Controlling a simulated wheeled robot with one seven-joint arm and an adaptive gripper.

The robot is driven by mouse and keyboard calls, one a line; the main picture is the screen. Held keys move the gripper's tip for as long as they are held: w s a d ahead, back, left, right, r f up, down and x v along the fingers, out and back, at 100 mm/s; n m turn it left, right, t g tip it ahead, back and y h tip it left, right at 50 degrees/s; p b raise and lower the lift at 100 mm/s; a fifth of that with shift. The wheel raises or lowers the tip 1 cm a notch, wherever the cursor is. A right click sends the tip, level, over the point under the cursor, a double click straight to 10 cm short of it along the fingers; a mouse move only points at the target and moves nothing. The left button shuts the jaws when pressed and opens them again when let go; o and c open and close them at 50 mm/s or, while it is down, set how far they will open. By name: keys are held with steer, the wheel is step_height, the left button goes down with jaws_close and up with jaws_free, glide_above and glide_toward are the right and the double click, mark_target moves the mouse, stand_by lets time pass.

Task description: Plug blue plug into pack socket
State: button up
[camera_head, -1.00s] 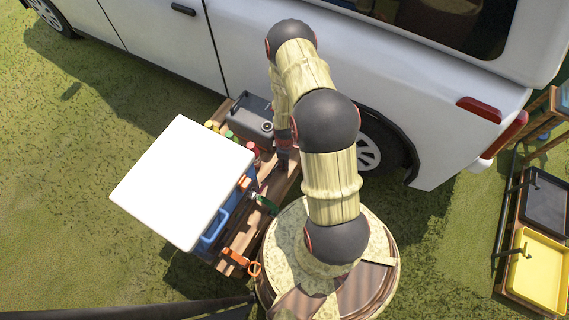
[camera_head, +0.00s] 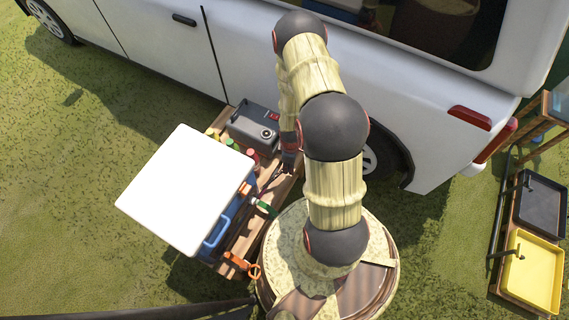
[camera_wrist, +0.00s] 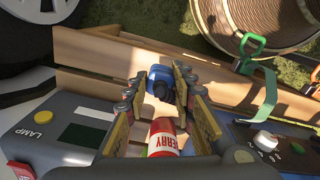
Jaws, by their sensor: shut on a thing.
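The blue plug (camera_wrist: 160,76) is between the fingertips of my gripper (camera_wrist: 157,84) in the wrist view, its dark end facing the camera. My gripper is shut on it, above the wooden bench top. The grey pack (camera_head: 253,126) stands at the bench's far end by the van in the head view, with a round socket (camera_head: 267,132) on its top. In the wrist view the pack (camera_wrist: 66,135) fills the lower left, with a LAMP label; the plug is apart from it. In the head view my gripper (camera_head: 289,163) is right of and below the pack, and the plug is hidden.
A white lid or board (camera_head: 188,190) covers much of the bench's left. A red bottle (camera_wrist: 164,138) stands close under my gripper. A green clamp (camera_wrist: 250,50) and strap are at the right. The white van (camera_head: 420,120) borders the far side.

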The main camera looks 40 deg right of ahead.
steer(key=s+r+p, duration=0.1)
steer(key=s+r, duration=0.4)
steer(key=s, duration=0.5)
steer(key=shift+s+d+r+p, duration=0.2)
steer(key=shift+d+r+p, duration=0.1)
steer(key=shift+d+r, duration=0.1)
steer(key=w+a+r+m, duration=0.2)
steer(key=w+r, duration=0.3)
steer(key=w, duration=0.5)
steer(key=w+a+r+m, duration=0.1)
steer(key=w+a+r, duration=0.4)
steer(key=a+r, duration=0.1)
steer(key=w+a+r+m, duration=0.2)
steer(key=w+a+r, duration=0.4)
steer(key=w+a+r+m, duration=0.2)
steer(key=w+a+r, duration=0.3)
steer(key=a+r, duration=0.1)
steer(key=shift+w+a+r, duration=0.3)
steer(key=shift+a+r, duration=0.1)
steer(key=shift+r, duration=0.05)
steer(key=shift+a+r, duration=0.2)
steer(key=shift+a, duration=0.1)
